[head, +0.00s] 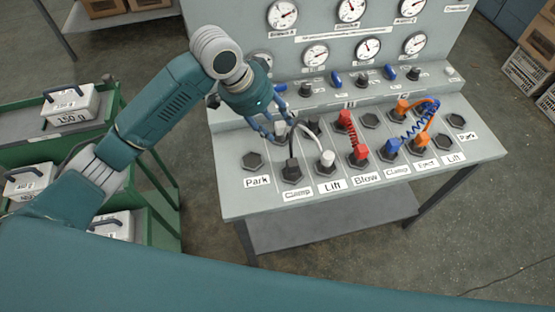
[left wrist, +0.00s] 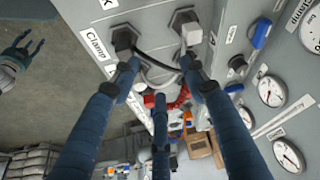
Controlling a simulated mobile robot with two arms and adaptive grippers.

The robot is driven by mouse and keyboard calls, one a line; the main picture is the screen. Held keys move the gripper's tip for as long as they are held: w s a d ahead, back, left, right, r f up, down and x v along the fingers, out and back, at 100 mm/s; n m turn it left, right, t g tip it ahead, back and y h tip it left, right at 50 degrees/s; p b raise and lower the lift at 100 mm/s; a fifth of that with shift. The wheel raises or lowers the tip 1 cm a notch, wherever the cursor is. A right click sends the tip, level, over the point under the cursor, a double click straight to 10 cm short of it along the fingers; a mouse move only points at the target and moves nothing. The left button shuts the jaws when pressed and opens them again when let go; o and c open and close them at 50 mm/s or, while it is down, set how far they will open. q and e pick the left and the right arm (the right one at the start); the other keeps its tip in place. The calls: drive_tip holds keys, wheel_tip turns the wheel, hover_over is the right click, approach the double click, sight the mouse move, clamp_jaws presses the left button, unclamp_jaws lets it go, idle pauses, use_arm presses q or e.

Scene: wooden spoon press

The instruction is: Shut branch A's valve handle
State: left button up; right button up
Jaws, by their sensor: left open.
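Blue valve handles sit on the panel's upper ledge. The leftmost one (head: 280,88), beside my left gripper, lies under the left column of gauges; its branch letter is too small to read. In the left wrist view, a blue handle (left wrist: 262,33) shows at the upper right. My left gripper (head: 277,128) is open, with blue fingers above the left sockets, just in front of the handle row. In the left wrist view, its spread fingers (left wrist: 158,75) overlap the black and white plugs; contact cannot be told. My right gripper (left wrist: 24,48) shows small at the left edge there.
A black plug (head: 292,172) and a white plug (head: 327,159) stand in front sockets, their hoses rising near my fingers. A red coiled hose (head: 349,130) and blue and orange hoses (head: 420,122) stand further right. Green carts (head: 165,205) stand at left.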

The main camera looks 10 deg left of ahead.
use_arm(q)
drive_tip(key=s+d+f+n, duration=0.1)
drive_tip(key=s+d+f, duration=0.1)
drive_tip(key=s+f, duration=0.4)
drive_tip(key=shift+s+f, duration=0.25)
drive_tip(key=shift+s, duration=0.3)
drive_tip(key=shift+d, duration=0.1)
